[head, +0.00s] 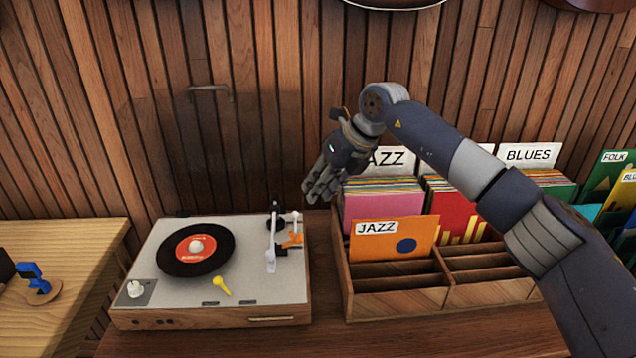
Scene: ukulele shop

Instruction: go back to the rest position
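My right gripper (322,184) hangs in the air at the middle of the head view, between the record player and the record crate. Its arm comes in from the right and passes over the crate. The fingers point down and to the left, and nothing clear shows between them; their opening is hard to make out. My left gripper is not in view. The record player (230,285) stands on the wooden counter with its clear lid raised. A black record with a red label (196,249) lies on it. The white tonearm (271,245) is right of the record.
A wooden record crate (398,301) holds sleeves behind JAZZ and BLUES (531,155) cards, with an orange JAZZ sleeve (393,239) in front. More sleeves (612,190) stand far right. A lighter table (70,245) with a small blue object (33,277) is at left.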

